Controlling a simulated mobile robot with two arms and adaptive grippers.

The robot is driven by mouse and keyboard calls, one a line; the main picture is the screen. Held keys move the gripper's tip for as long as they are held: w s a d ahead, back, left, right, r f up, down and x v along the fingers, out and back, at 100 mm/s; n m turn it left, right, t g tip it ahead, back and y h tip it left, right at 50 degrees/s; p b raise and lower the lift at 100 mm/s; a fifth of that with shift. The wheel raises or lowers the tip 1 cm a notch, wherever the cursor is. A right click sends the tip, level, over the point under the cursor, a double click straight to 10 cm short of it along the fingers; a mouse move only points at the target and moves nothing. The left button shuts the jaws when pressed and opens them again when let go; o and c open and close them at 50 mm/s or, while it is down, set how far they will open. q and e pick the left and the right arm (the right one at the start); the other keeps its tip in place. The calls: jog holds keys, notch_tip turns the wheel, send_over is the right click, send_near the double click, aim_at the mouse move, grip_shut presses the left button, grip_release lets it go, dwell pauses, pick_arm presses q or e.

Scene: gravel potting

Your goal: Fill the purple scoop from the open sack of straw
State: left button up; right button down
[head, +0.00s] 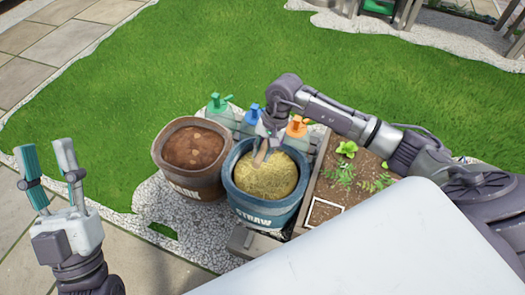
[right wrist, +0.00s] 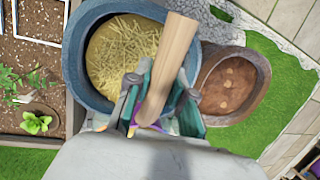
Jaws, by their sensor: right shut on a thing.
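The straw sack (head: 247,208) is a blue round container marked STRAW, open and filled with yellow straw (head: 275,178). In the right wrist view the sack (right wrist: 72,60) lies just beyond the gripper. My right gripper (head: 266,137) is over the sack, shut on the scoop's wooden handle (right wrist: 172,57). A little purple of the scoop (right wrist: 133,131) shows between the fingers; the rest of its bowl is hidden, so I cannot tell what it holds. My left gripper (head: 46,152) is open and empty at the far left, away from the sack.
A brown sack of soil (head: 182,180) stands left of the straw. Spray bottles with green (head: 217,103), blue (head: 252,112) and orange (head: 297,126) tops stand behind. A planting bed (head: 320,190) with seedlings and a white square outline lies to the right.

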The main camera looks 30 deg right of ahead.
pick_arm(q)
jog(key=shift+w+d+f+g+y+p, duration=0.15)
jog(key=shift+w+f+g+y+p, duration=0.3)
jog(key=shift+w+f+g, duration=0.9)
jog(key=shift+s, duration=0.1)
